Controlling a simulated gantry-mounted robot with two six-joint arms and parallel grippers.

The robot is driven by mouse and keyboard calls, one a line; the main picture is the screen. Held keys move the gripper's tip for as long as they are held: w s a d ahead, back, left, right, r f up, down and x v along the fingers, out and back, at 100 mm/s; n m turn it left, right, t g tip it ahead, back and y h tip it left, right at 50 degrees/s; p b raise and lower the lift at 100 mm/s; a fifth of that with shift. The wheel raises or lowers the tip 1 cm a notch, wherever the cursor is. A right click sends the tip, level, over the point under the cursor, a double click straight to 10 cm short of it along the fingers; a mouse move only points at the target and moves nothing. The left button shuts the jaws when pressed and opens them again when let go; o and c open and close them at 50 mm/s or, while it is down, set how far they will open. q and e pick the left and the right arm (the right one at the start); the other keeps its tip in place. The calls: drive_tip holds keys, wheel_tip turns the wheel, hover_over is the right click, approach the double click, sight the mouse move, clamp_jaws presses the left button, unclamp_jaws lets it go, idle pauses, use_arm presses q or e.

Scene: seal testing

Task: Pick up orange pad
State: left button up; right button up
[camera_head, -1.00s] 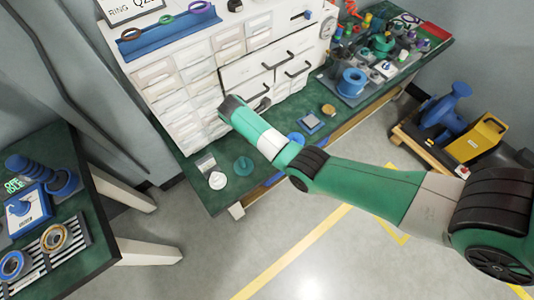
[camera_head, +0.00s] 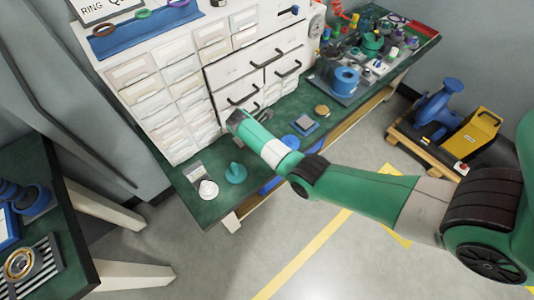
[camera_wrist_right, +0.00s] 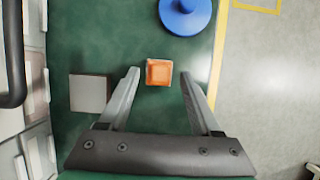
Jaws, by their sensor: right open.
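The orange pad (camera_wrist_right: 159,72) is a small square block lying on the green bench top in the right wrist view. My right gripper (camera_wrist_right: 160,79) is open above the bench, with one finger on each side of the pad and gaps between. I cannot tell how high the fingertips are above it. In the head view my right arm reaches in from the right and ends over the bench (camera_head: 222,207) in front of the drawer cabinet; I cannot make out the pad there. My left gripper is not in view.
A grey square block (camera_wrist_right: 90,92) lies left of the fingers and a blue round knobbed part (camera_wrist_right: 187,14) lies beyond them. A teal part (camera_head: 236,173) sits near the bench's left end.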

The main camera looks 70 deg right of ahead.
drive_tip(key=shift+x, duration=0.85)
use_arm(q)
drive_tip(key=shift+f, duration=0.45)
use_arm(e)
drive_tip(key=shift+a+r, duration=0.1)
drive_tip(key=shift+r, duration=0.05)
drive_tip(key=shift+c, duration=0.6)
clamp_jaws()
